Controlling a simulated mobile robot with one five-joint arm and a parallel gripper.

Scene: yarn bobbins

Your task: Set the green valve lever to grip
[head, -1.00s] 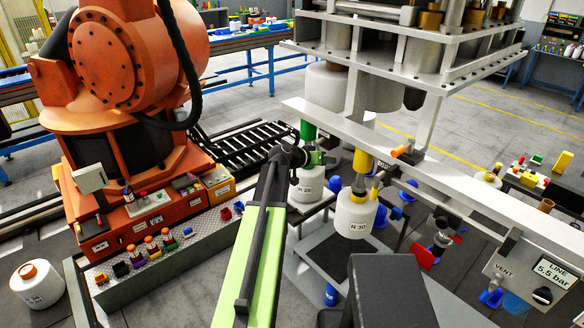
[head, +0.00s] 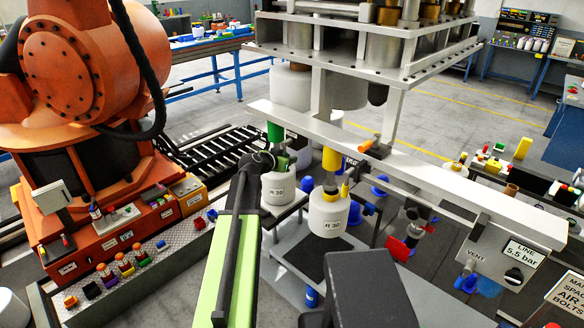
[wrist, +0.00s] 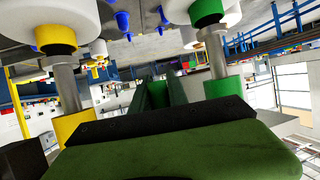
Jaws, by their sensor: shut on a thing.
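The green valve (head: 275,131) hangs under the white beam, with the white bobbin marked R 20 (head: 278,189) below it. My gripper (head: 284,160) is at the green valve, just above this bobbin, at the end of my light green arm. Its jaws are shut on a small green part, which I take to be the valve lever. The wrist view shows the green jaws (wrist: 162,94) close together, left of the green valve body (wrist: 222,85). The lever's exact angle is hidden by the jaws.
The orange robot (head: 70,80) stands at left.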

